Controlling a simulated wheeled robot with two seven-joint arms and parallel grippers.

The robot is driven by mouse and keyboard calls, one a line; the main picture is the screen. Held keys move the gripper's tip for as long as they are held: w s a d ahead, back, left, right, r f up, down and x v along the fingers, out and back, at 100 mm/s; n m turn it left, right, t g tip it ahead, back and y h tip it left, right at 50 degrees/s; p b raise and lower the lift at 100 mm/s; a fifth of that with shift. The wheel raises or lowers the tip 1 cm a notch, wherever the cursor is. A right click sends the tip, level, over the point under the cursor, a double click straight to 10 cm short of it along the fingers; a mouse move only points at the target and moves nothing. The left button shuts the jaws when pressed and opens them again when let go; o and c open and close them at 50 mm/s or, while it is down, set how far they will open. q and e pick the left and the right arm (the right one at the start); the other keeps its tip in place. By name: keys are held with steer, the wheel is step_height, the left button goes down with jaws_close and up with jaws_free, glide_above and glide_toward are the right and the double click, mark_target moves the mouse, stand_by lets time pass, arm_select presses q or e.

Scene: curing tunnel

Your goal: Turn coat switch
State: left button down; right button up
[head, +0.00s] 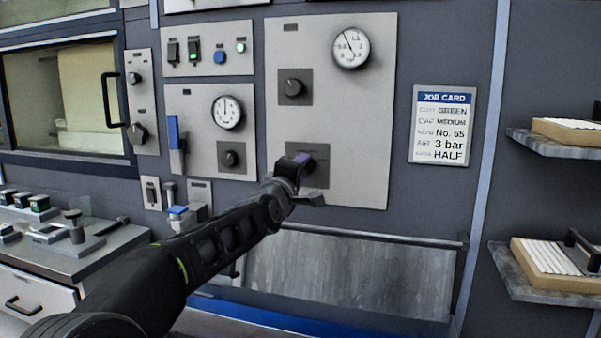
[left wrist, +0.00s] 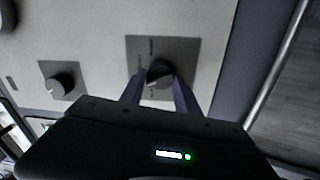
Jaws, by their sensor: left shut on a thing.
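A dark rotary knob with a pale pointer mark (left wrist: 160,72) sits on a grey square plate (left wrist: 192,52) low on the large light panel (head: 350,120). I take it for the coat switch, but its label is too small to read. My left gripper (head: 300,174) reaches this plate from below left and hides the knob in the head view. In the left wrist view its two purple fingers (left wrist: 160,80) stand on either side of the knob, shut on it. The pointer mark faces lower left in that view. My right gripper is not in view.
A similar knob (head: 292,87) and a round gauge (head: 351,47) are higher on the panel. Another knob (head: 231,158) is to the left, with a blue-handled lever (head: 174,133). A rail (head: 370,235) runs below.

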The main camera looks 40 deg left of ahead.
arm_select(q)
steer(key=c, duration=0.9)
jaws_free()
steer(key=v, duration=0.7)
steer(key=shift+s, duration=0.35)
steer(key=shift+d+f, duration=0.1)
